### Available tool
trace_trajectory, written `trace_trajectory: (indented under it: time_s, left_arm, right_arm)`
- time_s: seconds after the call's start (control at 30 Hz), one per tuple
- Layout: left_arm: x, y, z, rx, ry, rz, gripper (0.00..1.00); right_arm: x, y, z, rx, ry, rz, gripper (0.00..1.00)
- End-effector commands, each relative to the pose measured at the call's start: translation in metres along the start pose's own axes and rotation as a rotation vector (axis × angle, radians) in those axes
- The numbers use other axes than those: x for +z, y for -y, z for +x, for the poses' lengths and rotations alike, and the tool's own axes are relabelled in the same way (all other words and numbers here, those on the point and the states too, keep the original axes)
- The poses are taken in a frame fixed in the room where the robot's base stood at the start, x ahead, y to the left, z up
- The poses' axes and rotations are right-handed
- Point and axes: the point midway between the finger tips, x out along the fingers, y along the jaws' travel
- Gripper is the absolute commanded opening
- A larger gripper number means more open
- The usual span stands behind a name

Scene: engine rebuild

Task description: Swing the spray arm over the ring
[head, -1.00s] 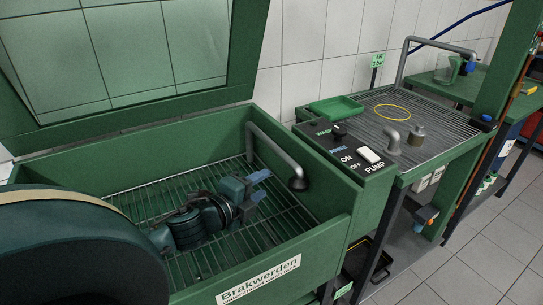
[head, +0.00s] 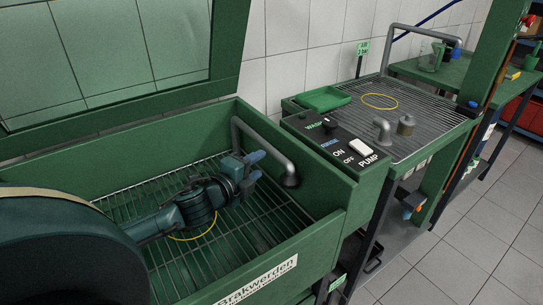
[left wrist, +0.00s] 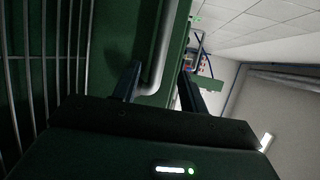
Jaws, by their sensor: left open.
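The spray arm (head: 262,143) is a grey bent pipe on the wash basin's back wall, with a dark nozzle at its right end. In the left wrist view the pipe (left wrist: 161,50) shows between the fingers. My left gripper (head: 257,166) is open, its bluish fingertips close to the pipe, left of the nozzle; I cannot tell whether they touch it. A thin yellow ring (head: 206,233) lies on the basin grate below my left arm, which hides part of it. The nozzle is to the right of this ring. My right gripper is not in view.
A second yellow ring (head: 380,108) lies on the ribbed rack to the right. The control box (head: 335,141) has a knob and a white pump switch. A green tray (head: 321,98) stands behind it. The open lid (head: 228,60) rises at the back left. The basin's front wall borders the grate.

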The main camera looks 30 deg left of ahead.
Motion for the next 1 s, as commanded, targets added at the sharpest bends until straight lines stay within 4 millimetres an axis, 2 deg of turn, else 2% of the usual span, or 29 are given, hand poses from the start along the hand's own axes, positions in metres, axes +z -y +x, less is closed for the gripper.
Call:
trace_trajectory:
  time_s: [0.3,0.5,0.9,1.0]
  left_arm:
    - [0.0,0.001,0.051,-0.002,0.001,-0.003,0.43]
    - [0.0,0.0,0.071,-0.001,0.001,-0.002,0.43]
    - [0.0,-0.001,0.076,0.001,-0.001,-0.001,0.43]
    - [0.0,0.0,0.076,0.001,-0.001,-0.001,0.35]
  right_arm:
    - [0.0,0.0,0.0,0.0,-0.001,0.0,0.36]
    - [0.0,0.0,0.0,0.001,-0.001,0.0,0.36]
    - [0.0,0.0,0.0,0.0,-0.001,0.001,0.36]
    - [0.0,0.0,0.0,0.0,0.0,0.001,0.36]
